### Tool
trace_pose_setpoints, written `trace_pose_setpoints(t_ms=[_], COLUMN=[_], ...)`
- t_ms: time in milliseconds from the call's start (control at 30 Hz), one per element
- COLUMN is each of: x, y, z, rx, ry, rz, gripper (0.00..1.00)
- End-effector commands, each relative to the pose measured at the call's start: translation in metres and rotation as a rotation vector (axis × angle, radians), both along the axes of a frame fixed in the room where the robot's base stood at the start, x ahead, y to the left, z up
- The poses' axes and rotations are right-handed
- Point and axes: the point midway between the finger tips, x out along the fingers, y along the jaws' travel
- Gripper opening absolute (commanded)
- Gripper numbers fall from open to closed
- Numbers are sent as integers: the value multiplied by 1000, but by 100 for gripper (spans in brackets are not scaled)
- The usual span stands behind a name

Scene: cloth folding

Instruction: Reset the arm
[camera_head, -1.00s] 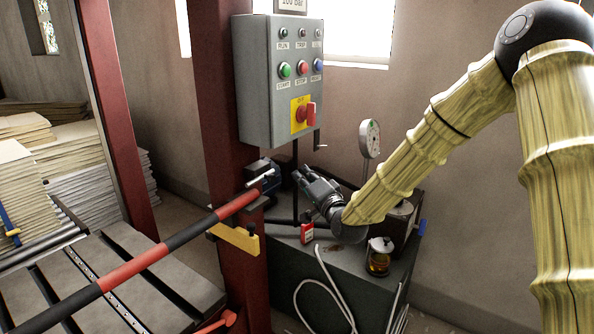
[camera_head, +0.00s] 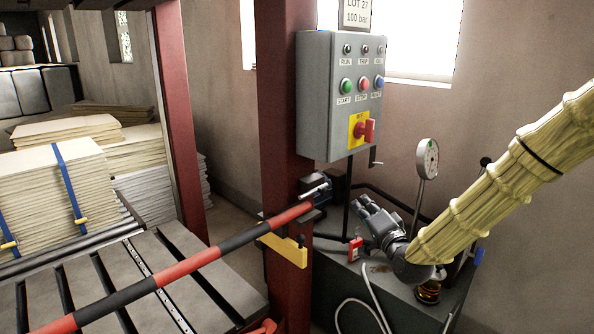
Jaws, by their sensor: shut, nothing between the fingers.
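My gripper (camera_head: 363,203) is dark grey and sits at the end of my arm, which wears a wood-grained yellow sleeve (camera_head: 500,190). The gripper is above the grey cabinet, below the control box, with its fingers pointing up and to the left. Its fingers are shut and hold nothing. It appears apart from the control box and from the bar.
A grey control box (camera_head: 322,105) with buttons and a red-on-yellow switch (camera_head: 363,128) hangs on a red post (camera_head: 283,90). A red-and-black bar (camera_head: 170,272) crosses in front.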

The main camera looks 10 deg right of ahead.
Motion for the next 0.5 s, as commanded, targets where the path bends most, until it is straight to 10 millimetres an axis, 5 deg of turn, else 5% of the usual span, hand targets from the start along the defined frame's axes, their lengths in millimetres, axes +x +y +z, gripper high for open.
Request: trace_pose_setpoints(t_ms=[267, 500], x=[-38, -105], y=[24, 39], z=[-135, -257], rx=[-195, -398], ry=[269, 530], rz=[21, 82], gripper=[0, 0])
